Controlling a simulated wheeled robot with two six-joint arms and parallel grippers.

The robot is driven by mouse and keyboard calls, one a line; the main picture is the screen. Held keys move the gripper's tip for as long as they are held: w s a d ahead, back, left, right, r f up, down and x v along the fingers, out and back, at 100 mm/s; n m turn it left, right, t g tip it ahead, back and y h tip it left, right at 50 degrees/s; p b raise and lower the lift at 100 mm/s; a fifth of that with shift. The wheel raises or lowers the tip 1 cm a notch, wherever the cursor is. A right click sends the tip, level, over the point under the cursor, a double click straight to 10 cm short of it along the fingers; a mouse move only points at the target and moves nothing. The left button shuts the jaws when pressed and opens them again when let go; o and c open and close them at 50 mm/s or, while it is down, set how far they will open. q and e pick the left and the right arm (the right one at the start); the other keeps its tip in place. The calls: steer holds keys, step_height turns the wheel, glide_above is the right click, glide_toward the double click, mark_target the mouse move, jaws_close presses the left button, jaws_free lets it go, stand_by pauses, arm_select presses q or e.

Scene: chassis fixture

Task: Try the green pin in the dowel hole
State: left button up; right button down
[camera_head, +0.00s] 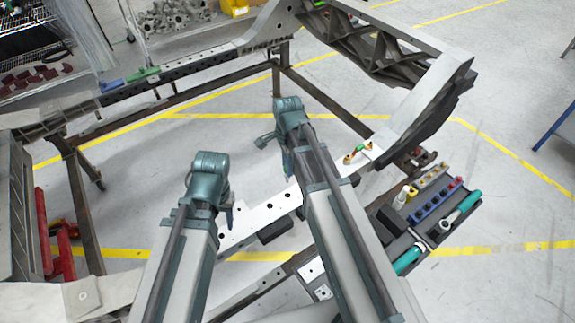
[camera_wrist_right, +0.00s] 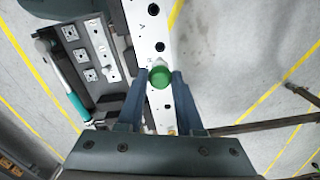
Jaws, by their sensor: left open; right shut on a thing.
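The green pin (camera_wrist_right: 160,77) is between the two fingers of my right gripper (camera_wrist_right: 161,82), which is shut on it over the white plate. The plate (camera_wrist_right: 146,22) has several dark holes; it also crosses the middle of the head view (camera_head: 262,214). The pin's lower end is hidden, so I cannot tell whether it is in the dowel hole or above it.
Small orange and green parts (camera_head: 356,153) sit on the plate's right end. The large metal chassis frame (camera_head: 205,70) surrounds the area.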

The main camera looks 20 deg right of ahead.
steer(key=shift+r+p, duration=2)
steer(key=shift+r, duration=0.2)
steer(key=shift+f, duration=0.1)
